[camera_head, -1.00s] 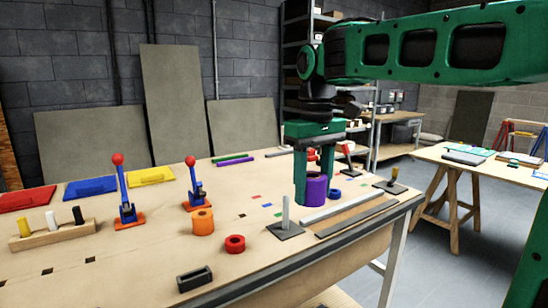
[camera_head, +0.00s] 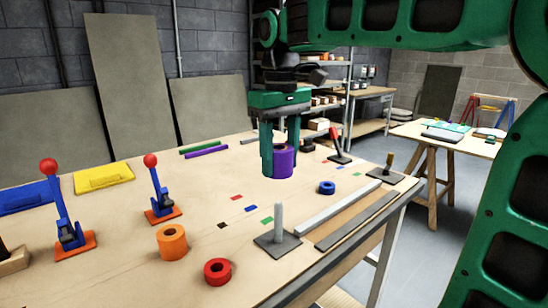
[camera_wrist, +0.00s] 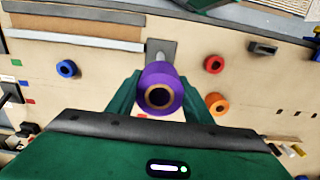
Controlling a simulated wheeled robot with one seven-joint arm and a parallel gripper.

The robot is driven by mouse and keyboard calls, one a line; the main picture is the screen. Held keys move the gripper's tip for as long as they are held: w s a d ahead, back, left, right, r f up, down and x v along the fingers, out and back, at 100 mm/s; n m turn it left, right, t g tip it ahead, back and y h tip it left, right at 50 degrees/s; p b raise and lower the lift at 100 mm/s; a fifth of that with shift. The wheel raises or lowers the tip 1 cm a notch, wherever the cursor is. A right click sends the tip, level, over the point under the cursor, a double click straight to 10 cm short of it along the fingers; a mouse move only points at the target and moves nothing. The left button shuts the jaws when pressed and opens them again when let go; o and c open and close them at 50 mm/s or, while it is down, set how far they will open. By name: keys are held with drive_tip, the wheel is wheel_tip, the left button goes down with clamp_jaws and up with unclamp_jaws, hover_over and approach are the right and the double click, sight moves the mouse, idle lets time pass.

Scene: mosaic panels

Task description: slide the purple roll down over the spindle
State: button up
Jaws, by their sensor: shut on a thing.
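The purple roll (camera_head: 284,162) is upright between the fingers of my gripper (camera_head: 280,158), which is shut on it. In the wrist view the roll (camera_wrist: 158,92) shows its open bore from above, between my gripper's green fingers (camera_wrist: 158,98). The spindle (camera_head: 278,222) is a grey upright rod on a dark square plate, nearer the camera than the roll in the head view. In the wrist view the spindle (camera_wrist: 159,58) shows just beyond the roll, partly covered by it. The roll is apart from the spindle and not around it.
An orange roll (camera_head: 172,241), a red ring (camera_head: 217,271) and a blue ring (camera_head: 327,187) stand on the bench. A grey bar (camera_head: 325,207) lies right of the spindle. Another post on a plate (camera_head: 387,172) stands at the right edge. Red-knobbed levers (camera_head: 158,190) stand at left.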

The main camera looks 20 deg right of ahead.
drive_tip(key=shift+f, duration=0.1)
drive_tip(key=shift+s+f, duration=0.1)
drive_tip(key=shift+f, duration=2.7)
hover_over(279, 242)
drive_tip(key=shift+w+d+f, duration=0.1)
drive_tip(key=shift+w+f, duration=0.05)
drive_tip(key=shift+f, duration=2.6)
drive_tip(key=shift+w+d+f, duration=0.1)
drive_tip(key=shift+w+f, duration=0.05)
drive_tip(key=shift+f, duration=2.55)
